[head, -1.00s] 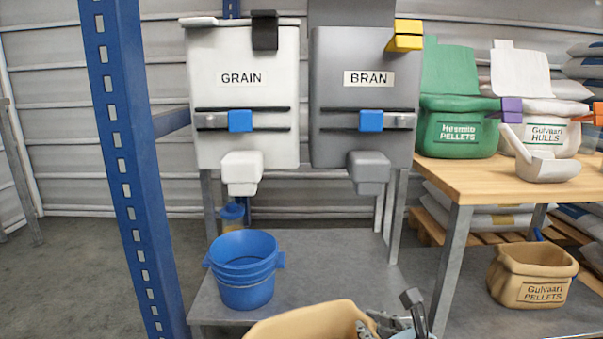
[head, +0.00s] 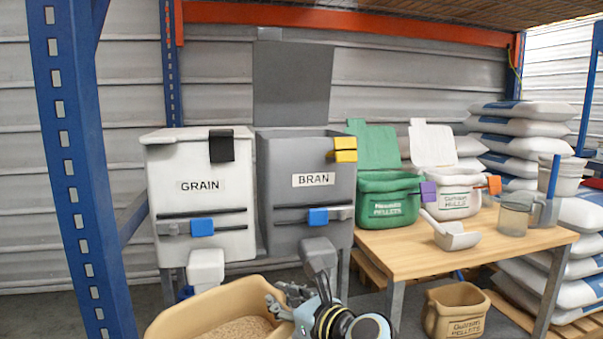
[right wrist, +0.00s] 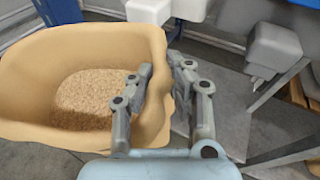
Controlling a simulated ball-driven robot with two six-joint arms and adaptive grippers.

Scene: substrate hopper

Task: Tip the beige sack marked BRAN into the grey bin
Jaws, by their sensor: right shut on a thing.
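The open beige sack (head: 165,322) is at the bottom of the head view, with tan flaky feed inside. It also fills the left of the right wrist view (right wrist: 30,65) and looks roughly upright. No marking shows on its visible side. My right gripper (head: 280,305) is shut on the sack's right rim, one finger inside and one outside, as the right wrist view (right wrist: 163,75) shows. The grey bin (head: 275,215) marked BRAN stands beyond the sack, its lid (head: 292,85) raised behind its open top. My left gripper is out of view.
A closed white GRAIN bin (head: 190,170) stands left of the grey bin. A blue rack post (head: 65,170) rises at the left. A wooden table (head: 415,255) at the right holds green and white tubs and a scoop (head: 452,236). Another beige sack (head: 455,310) is below it.

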